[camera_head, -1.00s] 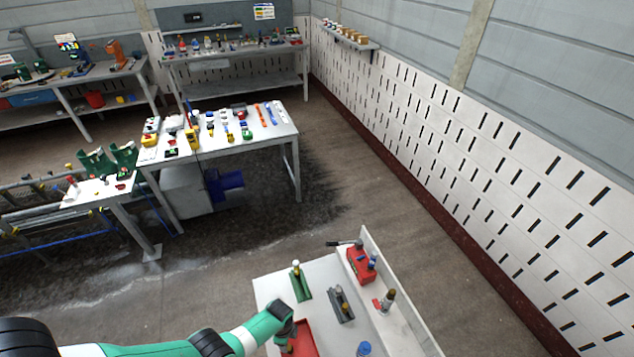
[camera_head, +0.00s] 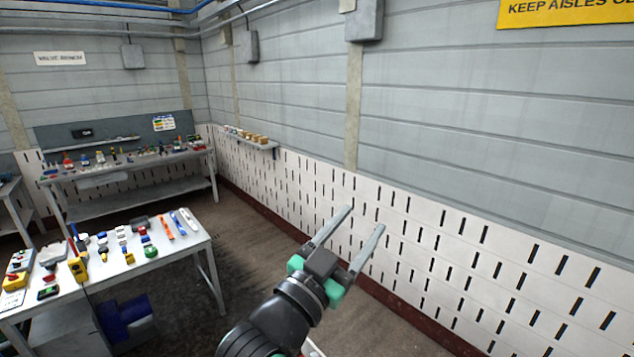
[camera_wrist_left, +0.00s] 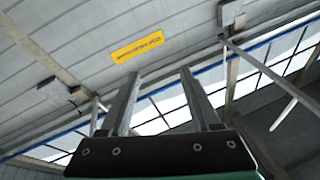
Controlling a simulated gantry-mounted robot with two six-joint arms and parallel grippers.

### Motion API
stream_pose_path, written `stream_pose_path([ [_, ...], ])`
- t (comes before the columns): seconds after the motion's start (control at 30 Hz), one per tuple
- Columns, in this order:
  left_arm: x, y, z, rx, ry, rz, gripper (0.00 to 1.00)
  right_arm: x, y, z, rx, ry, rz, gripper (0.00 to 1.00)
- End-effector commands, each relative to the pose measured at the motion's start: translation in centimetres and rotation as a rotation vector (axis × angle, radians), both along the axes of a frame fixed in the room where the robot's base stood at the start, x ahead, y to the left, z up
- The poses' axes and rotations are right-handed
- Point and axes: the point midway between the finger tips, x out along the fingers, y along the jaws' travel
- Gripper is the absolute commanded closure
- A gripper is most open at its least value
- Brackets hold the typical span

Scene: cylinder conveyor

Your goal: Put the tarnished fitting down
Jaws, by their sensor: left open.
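My left gripper (camera_head: 345,232) is raised in the air at the lower middle of the head view, in front of the slotted white wall. Its two fingers are apart with nothing between them. In the left wrist view the fingers (camera_wrist_left: 160,85) are also spread and empty, pointing up toward the wall and roof. I cannot make out the tarnished fitting in either view now. The small bench that stood at the lower middle is almost wholly out of view. My right gripper does not show.
A grey table (camera_head: 185,248) with several small parts stands at the lower left. A workbench (camera_head: 130,172) with more parts is behind it. A small wall shelf (camera_head: 252,141) holds several items. The slotted wall (camera_head: 450,245) runs along the right. Floor between table and wall is clear.

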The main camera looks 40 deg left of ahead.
Motion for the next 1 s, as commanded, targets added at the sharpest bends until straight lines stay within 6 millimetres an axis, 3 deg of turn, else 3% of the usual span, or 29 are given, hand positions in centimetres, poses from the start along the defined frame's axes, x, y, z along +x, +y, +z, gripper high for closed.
stream_pose_path([
  [0.03,-2.8,-1.7,4.7,-0.039,-0.128,-0.045,0.36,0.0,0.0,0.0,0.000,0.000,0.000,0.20],
  [0.1,-6.9,-3.5,9.8,-0.101,-0.283,-0.112,0.36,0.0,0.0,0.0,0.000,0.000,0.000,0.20],
  [0.2,-12.2,-5.1,14.4,-0.168,-0.446,-0.193,0.36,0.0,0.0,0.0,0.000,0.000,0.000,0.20],
  [0.3,-15.2,-5.8,16.5,-0.206,-0.532,-0.242,0.36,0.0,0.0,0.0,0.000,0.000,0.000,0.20],
  [0.4,-16.2,-6.0,17.1,-0.218,-0.557,-0.257,0.36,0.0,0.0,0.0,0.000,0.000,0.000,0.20],
  [0.77,-16.0,-5.9,16.7,-0.216,-0.553,-0.254,0.36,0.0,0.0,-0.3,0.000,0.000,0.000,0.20],
  [0.87,-16.0,-5.9,15.1,-0.215,-0.552,-0.254,0.36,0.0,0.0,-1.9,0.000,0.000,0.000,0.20],
  [1.0,-16.0,-5.9,10.2,-0.215,-0.552,-0.254,0.36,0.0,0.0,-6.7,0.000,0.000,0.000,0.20],
])
